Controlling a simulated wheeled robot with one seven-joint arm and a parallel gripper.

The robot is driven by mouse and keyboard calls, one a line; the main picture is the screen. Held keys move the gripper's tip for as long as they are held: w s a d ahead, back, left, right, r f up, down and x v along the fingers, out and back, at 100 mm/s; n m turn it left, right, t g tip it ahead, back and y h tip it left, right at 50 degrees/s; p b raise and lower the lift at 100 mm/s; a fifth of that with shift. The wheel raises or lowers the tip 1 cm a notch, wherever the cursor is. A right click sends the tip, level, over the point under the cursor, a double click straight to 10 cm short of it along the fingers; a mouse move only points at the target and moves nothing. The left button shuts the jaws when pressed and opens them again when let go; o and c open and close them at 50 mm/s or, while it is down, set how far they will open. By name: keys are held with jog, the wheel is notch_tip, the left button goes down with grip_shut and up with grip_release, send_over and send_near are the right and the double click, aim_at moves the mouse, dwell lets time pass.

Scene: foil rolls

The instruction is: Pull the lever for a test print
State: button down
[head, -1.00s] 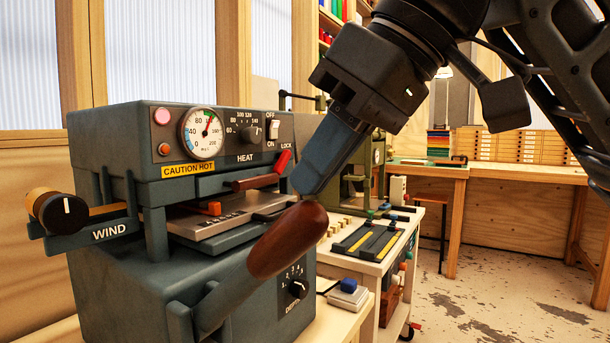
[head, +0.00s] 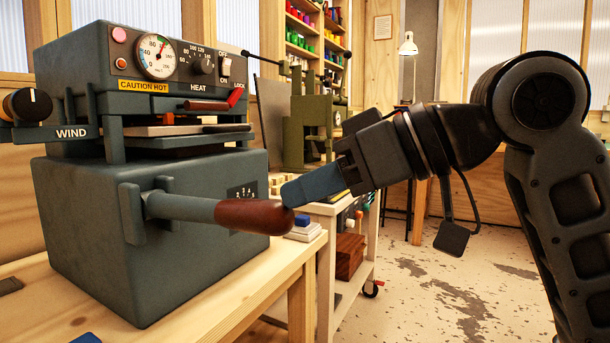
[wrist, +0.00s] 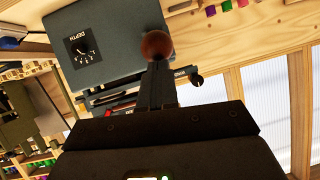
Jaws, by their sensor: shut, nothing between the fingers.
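The lever has a brown wooden grip (head: 255,216) on a grey metal arm (head: 180,207), on the front of the grey foil press (head: 150,255). In the head view it lies almost level, pointing right. My gripper (head: 290,195) is shut, with its fingertips at the grip's right end; they look to be touching it, with nothing between the fingers. In the wrist view the grip's round end (wrist: 157,46) shows just beyond the shut fingers (wrist: 156,75). The depth dial (wrist: 82,47) shows beside it.
The press stands on a wooden bench (head: 230,300) and carries a "CAUTION HOT" label (head: 144,85) and a red lock handle (head: 236,97). A white cart (head: 328,250) and a green machine (head: 308,130) stand behind to the right. Open floor (head: 430,300) lies at the right.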

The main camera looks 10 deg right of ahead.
jog(key=f+b, duration=0.1)
jog(key=f, duration=0.1)
jog(key=f+y+b, duration=0.1)
jog(key=shift+s+d+f+t, duration=0.2)
jog(key=shift+f+t, duration=0.2)
jog(key=shift+a+f, duration=0.1)
dwell(1.1)
dwell(0.4)
